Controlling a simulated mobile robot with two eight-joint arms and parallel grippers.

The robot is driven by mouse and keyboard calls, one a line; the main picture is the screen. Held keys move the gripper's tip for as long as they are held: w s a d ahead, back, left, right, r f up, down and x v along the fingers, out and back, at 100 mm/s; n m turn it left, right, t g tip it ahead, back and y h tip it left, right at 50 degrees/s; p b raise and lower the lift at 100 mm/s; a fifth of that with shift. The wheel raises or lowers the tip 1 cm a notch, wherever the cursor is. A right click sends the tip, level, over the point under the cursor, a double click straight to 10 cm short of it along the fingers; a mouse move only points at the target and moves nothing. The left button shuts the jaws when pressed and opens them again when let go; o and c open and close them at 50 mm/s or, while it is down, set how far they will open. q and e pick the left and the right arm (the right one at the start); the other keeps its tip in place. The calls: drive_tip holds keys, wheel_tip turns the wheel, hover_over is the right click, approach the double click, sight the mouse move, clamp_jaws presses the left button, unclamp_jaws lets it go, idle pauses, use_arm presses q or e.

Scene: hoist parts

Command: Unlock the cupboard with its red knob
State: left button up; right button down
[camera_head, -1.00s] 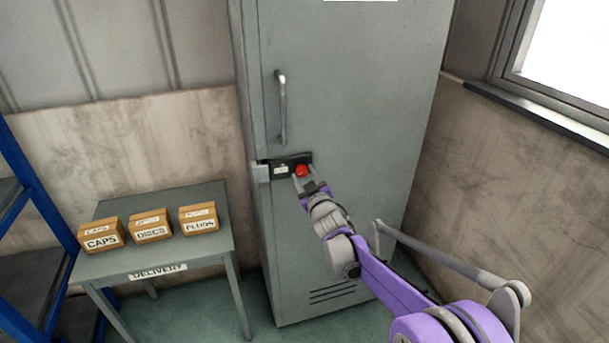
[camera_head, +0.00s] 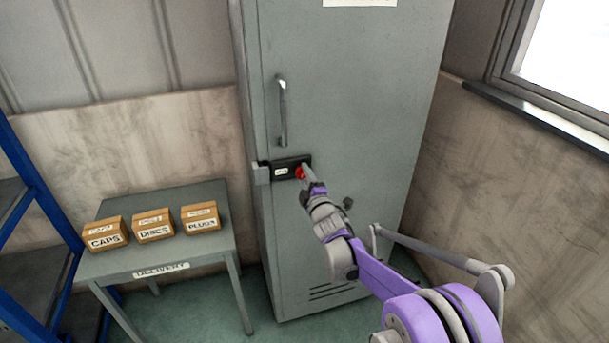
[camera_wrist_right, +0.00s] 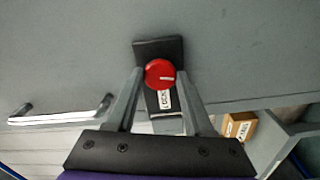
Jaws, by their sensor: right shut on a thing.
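The tall grey cupboard (camera_head: 345,110) stands in the middle of the head view with its door shut. A black lock plate (camera_head: 288,162) with a small white label sits on the door below the handle. The red knob (camera_head: 300,172) is at the plate's right end, partly hidden by my gripper. In the right wrist view the red knob (camera_wrist_right: 160,73) shows a white line across its face. My right gripper (camera_head: 304,174) is shut on the knob, one finger on each side. The label (camera_wrist_right: 163,99) there begins "LOCK". My left gripper is not in view.
A vertical metal handle (camera_head: 283,110) stands out above the lock plate. A grey delivery table (camera_head: 185,252) at the left bears cardboard boxes marked caps (camera_head: 105,236), discs (camera_head: 153,227) and plugs (camera_head: 201,218). A blue shelf rack (camera_head: 35,190) is at the far left.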

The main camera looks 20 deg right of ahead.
drive_tip(key=shift+n+p, duration=0.35)
drive_tip(key=shift+n, duration=0.85)
drive_tip(key=shift+c, duration=1.6)
unclamp_jaws()
drive_tip(key=shift+s, duration=0.15)
drive_tip(key=s+b, duration=0.1)
drive_tip(key=s, duration=0.9)
drive_tip(key=shift+s+d, duration=0.2)
drive_tip(key=shift+s, duration=0.1)
